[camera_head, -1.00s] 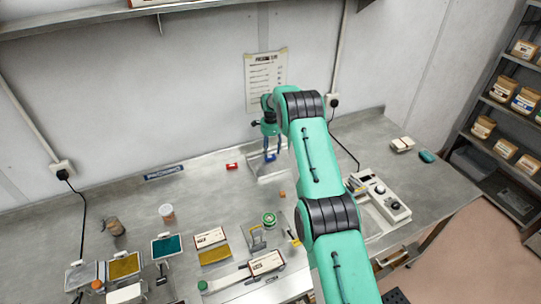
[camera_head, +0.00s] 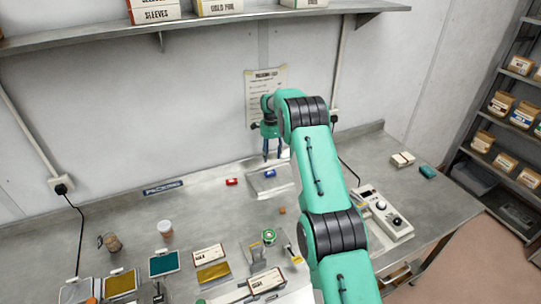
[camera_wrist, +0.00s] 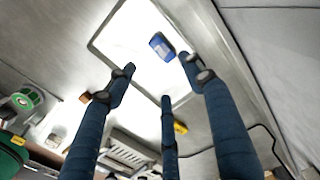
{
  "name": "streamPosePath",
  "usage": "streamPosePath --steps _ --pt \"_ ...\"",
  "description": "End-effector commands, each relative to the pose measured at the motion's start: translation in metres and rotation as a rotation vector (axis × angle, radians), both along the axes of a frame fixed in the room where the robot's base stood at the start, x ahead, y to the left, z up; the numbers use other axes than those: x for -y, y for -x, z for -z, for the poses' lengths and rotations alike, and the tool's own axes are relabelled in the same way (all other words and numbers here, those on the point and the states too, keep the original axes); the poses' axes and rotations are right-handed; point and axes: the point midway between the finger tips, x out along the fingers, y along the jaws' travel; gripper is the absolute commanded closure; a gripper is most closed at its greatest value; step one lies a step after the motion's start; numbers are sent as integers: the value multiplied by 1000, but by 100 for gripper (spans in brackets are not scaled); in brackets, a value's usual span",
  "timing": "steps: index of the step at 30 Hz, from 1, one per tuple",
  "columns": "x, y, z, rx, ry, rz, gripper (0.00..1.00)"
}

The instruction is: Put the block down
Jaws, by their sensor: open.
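A small blue block (camera_head: 270,173) lies on a pale, shallow tray (camera_head: 275,189) near the back wall. In the wrist view the blue block (camera_wrist: 161,46) rests on the bright tray (camera_wrist: 125,45), close to its edge and apart from my fingers. My gripper (camera_head: 272,157) is over the back of the bench near the tray, with its fingers pointing down. In the wrist view my gripper (camera_wrist: 165,88) has its three dark blue fingers spread, with nothing between them.
A red block (camera_head: 232,182) lies left of the tray and a small brown cube (camera_head: 282,211) in front of it. A grey device (camera_head: 385,213) stands at right. Jars and colored plates crowd the front left. A shelf (camera_head: 200,22) spans the wall above.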

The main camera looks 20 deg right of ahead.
Motion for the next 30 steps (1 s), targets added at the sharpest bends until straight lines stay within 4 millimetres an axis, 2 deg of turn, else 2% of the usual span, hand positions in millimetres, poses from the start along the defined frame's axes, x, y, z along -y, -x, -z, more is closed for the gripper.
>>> streamPosePath --steps 10,16,20,30 --pt "-1 0 -2 2 0 -3 47" --pt "-7 4 -25 12 3 -34 47" --pt "-16 10 -56 27 8 -78 47" --pt "-50 48 -159 76 27 -249 47"
